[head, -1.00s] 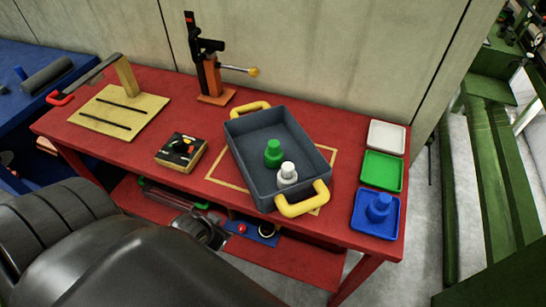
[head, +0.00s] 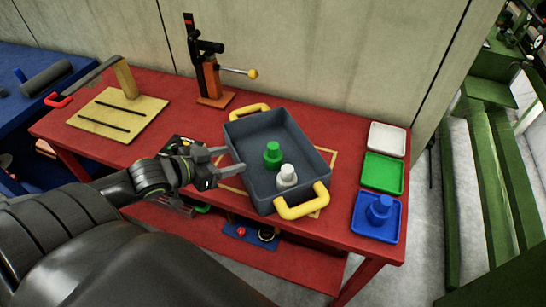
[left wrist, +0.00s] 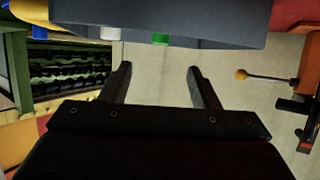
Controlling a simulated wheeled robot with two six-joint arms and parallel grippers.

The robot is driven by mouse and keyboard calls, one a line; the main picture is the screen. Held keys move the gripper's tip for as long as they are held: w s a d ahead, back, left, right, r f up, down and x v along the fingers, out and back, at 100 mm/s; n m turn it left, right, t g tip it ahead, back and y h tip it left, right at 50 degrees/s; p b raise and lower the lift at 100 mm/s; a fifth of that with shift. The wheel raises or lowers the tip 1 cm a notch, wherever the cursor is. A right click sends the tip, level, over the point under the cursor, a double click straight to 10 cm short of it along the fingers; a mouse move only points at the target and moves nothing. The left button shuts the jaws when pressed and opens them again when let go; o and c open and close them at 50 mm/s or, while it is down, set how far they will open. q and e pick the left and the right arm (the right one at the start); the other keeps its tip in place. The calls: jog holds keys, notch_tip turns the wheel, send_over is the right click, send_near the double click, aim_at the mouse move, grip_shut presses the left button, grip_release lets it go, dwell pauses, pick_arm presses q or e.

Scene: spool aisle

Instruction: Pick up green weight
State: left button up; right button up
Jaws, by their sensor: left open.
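The green weight (head: 272,156) stands upright inside the grey tray with yellow handles (head: 240,165), next to a white weight (head: 287,176). My left gripper (head: 222,162) is open and empty at the tray's left side, with its fingers pointing toward the tray wall. In the left wrist view, the open fingers (left wrist: 158,75) are apart with nothing between them. The tray (left wrist: 220,28) shows along the top there, with a small part of the green weight (left wrist: 160,39) and of the white weight (left wrist: 110,33) at its edge. My right gripper is not in view.
White (head: 387,138), green (head: 383,173) and blue (head: 362,224) small trays line the red table's right side; a blue weight (head: 379,209) stands in the blue one. An orange-based clamp stand (head: 212,90) with a yellow-tipped lever stands behind. A yellow board (head: 105,112) lies left.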

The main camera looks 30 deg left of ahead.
pick_arm(q)
jog(key=b, duration=0.2)
send_near(277, 146)
jog(key=w+f, duration=0.1)
jog(key=w, duration=0.1)
jog(key=w+f+b, duration=0.1)
jog(key=w+f, duration=0.1)
jog(key=shift+w+d+f, duration=0.1)
jog(key=shift+f, duration=0.05)
jog(key=shift+p+x, duration=0.35)
jog(key=shift+x, duration=2.9)
jog(key=shift+r, duration=0.2)
grip_shut()
